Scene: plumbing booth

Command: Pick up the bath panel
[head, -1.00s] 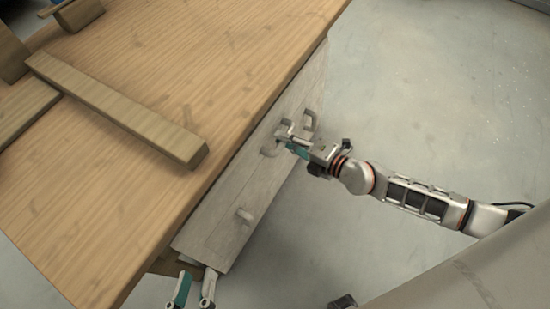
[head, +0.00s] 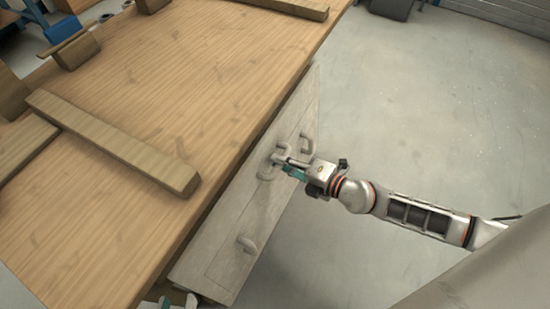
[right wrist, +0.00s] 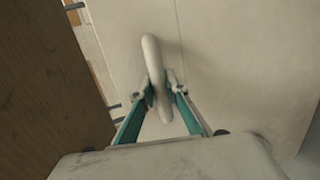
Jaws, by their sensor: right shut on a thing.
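The bath panel (head: 232,232) is a pale grey, wood-grained board with several bar handles. It stands tilted along the near side of the wooden bench in the head view. My right gripper (head: 280,161) is shut on a middle handle. In the right wrist view, the teal fingers (right wrist: 161,98) close on both sides of that pale handle (right wrist: 153,62), with the panel face (right wrist: 235,60) behind. Only the tips of my left gripper (head: 178,304) show at the bottom edge of the head view, by the panel's lower end. Its opening and any contact are hidden.
The wooden bench (head: 150,200) fills the left, with loose wooden bars (head: 115,140) on top. Open grey floor (head: 430,120) lies to the right of the panel. A dark box (head: 392,8) stands at the far top.

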